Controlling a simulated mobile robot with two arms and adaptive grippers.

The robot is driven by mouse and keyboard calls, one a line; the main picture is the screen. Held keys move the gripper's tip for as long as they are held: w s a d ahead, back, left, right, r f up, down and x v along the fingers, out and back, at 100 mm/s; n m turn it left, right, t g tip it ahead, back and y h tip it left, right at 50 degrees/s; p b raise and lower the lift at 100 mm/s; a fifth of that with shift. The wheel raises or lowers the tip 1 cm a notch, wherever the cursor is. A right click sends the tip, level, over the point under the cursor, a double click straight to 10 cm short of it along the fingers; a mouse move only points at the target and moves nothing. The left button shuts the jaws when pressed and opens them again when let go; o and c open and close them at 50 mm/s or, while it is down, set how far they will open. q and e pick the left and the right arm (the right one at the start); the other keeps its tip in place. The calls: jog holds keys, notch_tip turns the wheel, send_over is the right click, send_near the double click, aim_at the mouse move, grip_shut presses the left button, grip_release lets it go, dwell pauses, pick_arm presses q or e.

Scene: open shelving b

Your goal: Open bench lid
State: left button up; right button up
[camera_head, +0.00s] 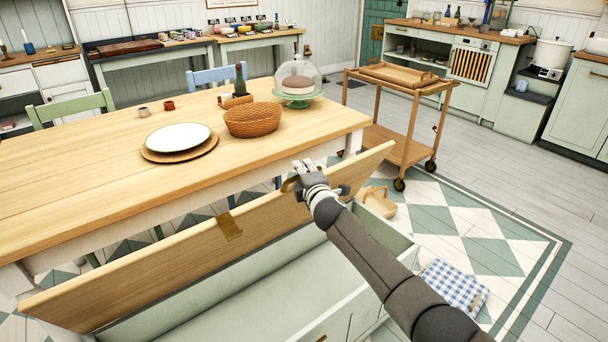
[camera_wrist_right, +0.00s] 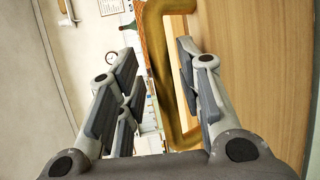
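The wooden bench lid (camera_head: 130,268) stands tilted up and leans back toward the dining table, leaving the pale green bench box (camera_head: 262,282) open and empty where I see inside. One brass handle (camera_head: 229,226) shows on the lid's face. My right gripper (camera_head: 305,170) is at the lid's right part, near its upper edge. In the right wrist view the right gripper (camera_wrist_right: 153,70) has its fingers spread, with a brass handle (camera_wrist_right: 162,75) between them and the lid's wood (camera_wrist_right: 255,60) close on the right. My left gripper is not in view.
The dining table (camera_head: 70,190) stands right behind the lid, with a plate (camera_head: 178,136), a wicker basket (camera_head: 252,120) and a domed cake stand (camera_head: 298,100). A wooden trolley (camera_head: 405,125) stands behind right. A checked cloth (camera_head: 453,285) lies right of the bench.

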jog(key=shift+s+f, duration=0.1)
jog(key=shift+f, duration=0.1)
jog(key=shift+s, duration=0.15)
jog(key=v, duration=1.1)
jog(key=shift+s+r, duration=0.15)
jog(key=shift+s, duration=0.05)
jog(key=shift+d, duration=0.15)
